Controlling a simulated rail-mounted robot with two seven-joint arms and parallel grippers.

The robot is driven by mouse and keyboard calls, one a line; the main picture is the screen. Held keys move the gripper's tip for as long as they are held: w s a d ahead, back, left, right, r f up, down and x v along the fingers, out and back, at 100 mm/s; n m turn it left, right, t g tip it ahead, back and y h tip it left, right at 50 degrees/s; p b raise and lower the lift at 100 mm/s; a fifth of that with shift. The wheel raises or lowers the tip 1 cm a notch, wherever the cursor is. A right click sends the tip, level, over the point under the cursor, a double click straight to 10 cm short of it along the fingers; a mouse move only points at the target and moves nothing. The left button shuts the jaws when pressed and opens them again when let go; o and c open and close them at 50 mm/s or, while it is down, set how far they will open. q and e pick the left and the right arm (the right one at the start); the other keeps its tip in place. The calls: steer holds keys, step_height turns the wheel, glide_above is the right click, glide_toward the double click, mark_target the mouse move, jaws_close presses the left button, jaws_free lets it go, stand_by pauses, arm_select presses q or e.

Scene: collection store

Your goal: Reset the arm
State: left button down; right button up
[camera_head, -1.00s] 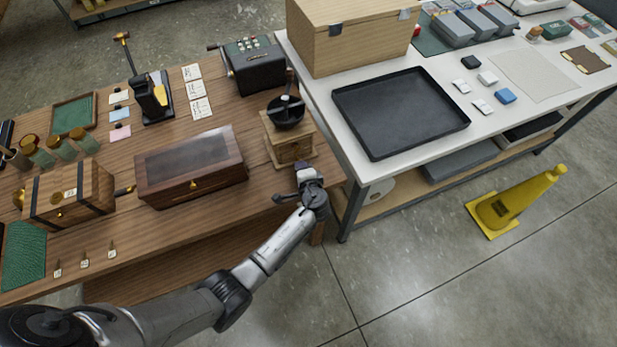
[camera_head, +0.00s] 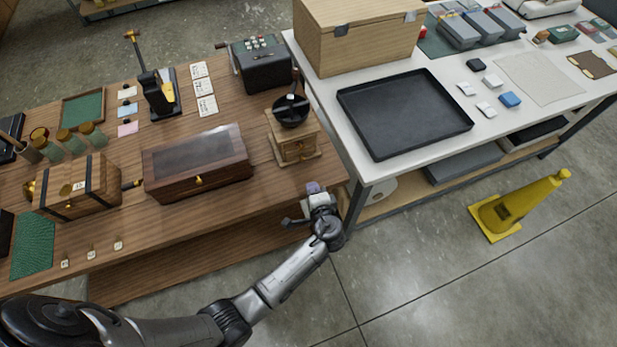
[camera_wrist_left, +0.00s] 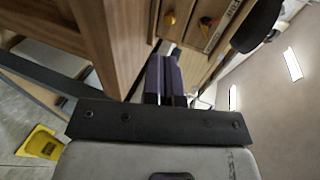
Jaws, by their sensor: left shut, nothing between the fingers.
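My left arm reaches in from the lower left of the head view. Its gripper (camera_head: 314,188) is at the front right corner of the wooden table (camera_head: 240,205), just in front of the coffee grinder (camera_head: 296,148). In the left wrist view the two dark fingers (camera_wrist_left: 165,80) are together with nothing between them. The grinder's wooden body with a small knob and drawer (camera_wrist_left: 190,22) shows beyond the fingers. My right gripper is not in view.
A glass-topped wooden case (camera_head: 198,170) and a strapped chest (camera_head: 75,190) stand on the wooden table. The white table (camera_head: 345,140) with a black tray (camera_head: 405,112) is to the right.

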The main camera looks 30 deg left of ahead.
arm_select(q)
steer(key=shift+v, duration=1.95)
